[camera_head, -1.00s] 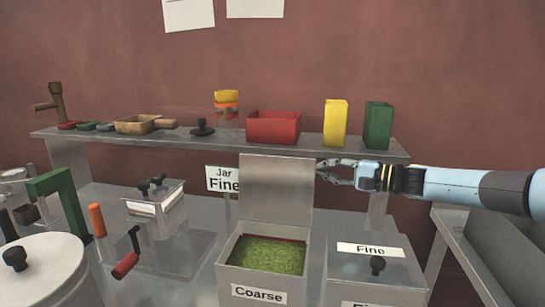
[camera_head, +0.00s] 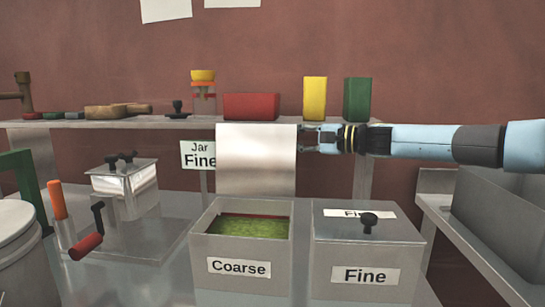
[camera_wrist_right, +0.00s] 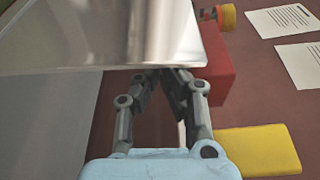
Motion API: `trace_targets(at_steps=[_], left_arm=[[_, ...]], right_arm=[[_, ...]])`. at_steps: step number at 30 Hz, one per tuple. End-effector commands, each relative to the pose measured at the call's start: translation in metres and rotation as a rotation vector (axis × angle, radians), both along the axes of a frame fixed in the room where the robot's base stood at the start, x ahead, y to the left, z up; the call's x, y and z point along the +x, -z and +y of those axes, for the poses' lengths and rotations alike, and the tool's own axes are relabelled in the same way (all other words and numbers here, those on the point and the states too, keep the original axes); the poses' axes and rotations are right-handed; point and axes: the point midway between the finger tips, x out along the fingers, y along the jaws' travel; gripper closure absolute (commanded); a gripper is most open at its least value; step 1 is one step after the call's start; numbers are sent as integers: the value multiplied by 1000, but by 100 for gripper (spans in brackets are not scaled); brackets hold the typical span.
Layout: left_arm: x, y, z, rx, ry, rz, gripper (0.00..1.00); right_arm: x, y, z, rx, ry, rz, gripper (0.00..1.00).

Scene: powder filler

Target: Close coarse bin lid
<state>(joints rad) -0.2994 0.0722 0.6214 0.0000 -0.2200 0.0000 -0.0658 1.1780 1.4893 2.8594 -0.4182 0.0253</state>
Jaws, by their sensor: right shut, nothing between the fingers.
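The coarse bin (camera_head: 240,270) stands on the bench, its label reading "Coarse", with green granules (camera_head: 245,228) inside. Its flat metal lid (camera_head: 256,160) stands open and upright at the back of the bin. My right gripper (camera_head: 304,138) is at the lid's upper right edge. In the right wrist view the gripper (camera_wrist_right: 165,75) is shut with nothing between its fingers, and its tips meet the edge of the lid (camera_wrist_right: 120,35). I cannot tell whether they touch it. My left gripper is not in view.
The closed fine bin (camera_head: 365,272) with a dark knob stands right beside the coarse bin. Behind the lid a shelf (camera_head: 150,123) carries a red box (camera_head: 251,106), a yellow container (camera_head: 315,98) and a green container (camera_head: 357,98). A red-handled crank (camera_head: 87,246) is at left.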

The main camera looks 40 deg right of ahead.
Motion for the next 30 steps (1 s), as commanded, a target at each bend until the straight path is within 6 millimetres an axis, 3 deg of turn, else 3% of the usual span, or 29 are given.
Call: trace_targets(at_steps=[1, 9, 15, 30], left_arm=[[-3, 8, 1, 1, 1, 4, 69], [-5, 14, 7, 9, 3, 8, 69], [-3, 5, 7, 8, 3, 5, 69], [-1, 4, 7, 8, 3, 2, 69]], right_arm=[[3, 4, 2, 3, -2, -5, 100], [25, 2, 10, 3, -1, -3, 100], [41, -1, 14, 5, 0, -5, 100], [47, 3, 17, 0, -1, 2, 100]])
